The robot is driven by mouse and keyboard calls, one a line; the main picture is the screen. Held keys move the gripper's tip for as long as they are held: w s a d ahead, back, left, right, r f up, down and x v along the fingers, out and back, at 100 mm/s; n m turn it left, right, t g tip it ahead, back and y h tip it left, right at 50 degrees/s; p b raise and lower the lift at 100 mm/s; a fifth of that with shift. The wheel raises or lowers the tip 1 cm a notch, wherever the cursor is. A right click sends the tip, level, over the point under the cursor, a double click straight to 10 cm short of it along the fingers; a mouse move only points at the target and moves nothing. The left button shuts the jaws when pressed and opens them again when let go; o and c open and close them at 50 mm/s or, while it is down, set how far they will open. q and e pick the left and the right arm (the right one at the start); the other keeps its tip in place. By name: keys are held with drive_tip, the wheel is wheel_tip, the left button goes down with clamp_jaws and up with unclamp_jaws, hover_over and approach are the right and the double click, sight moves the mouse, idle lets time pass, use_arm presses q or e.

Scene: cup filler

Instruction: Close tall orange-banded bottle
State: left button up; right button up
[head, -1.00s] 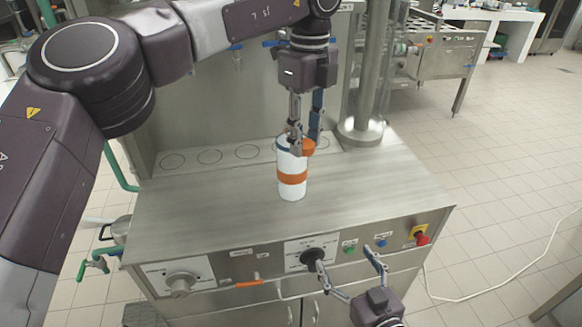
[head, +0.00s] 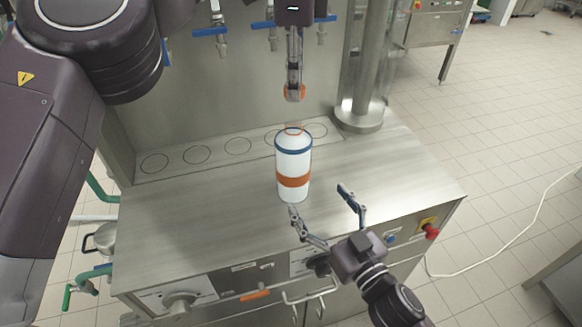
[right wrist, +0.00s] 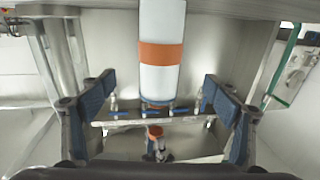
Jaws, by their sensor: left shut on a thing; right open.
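The tall white bottle (head: 293,178) stands upright on the steel counter, with an orange band, a blue ring near its top and an orange rim at its mouth. My left gripper (head: 294,88) is shut on a small orange cap (head: 293,94), held above the bottle and apart from it. My right gripper (head: 319,202) is open and empty at the counter's front edge, its fingers pointing toward the bottle's lower part. In the right wrist view the bottle (right wrist: 161,77) stands between and beyond the open fingers, and the orange cap (right wrist: 154,132) shows past its top.
The steel counter (head: 200,215) is clear left and right of the bottle. Several marked circles lie on the strip (head: 215,154) behind it. Blue-handled taps (head: 210,32) hang on the back wall. A steel post (head: 368,80) stands at right. Knobs and a red button (head: 431,231) line the front panel.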

use_arm(q)
drive_tip(key=shift+s+d+r, duration=0.1)
drive_tip(key=shift+s+d, duration=0.05)
drive_tip(key=shift+s, duration=0.05)
drive_tip(key=shift+w+a+f, duration=0.2)
drive_tip(key=shift+w+a, duration=0.05)
drive_tip(key=shift+w, duration=0.05)
use_arm(e)
drive_tip(key=x, duration=1.2)
drive_tip(key=shift+w+f, duration=0.1)
drive_tip(key=shift+c, duration=0.5)
drive_tip(key=c, duration=1.7)
use_arm(q)
hover_over(294, 123)
drive_tip(key=shift+f, duration=2.45)
drive_tip(key=shift+f, duration=0.9)
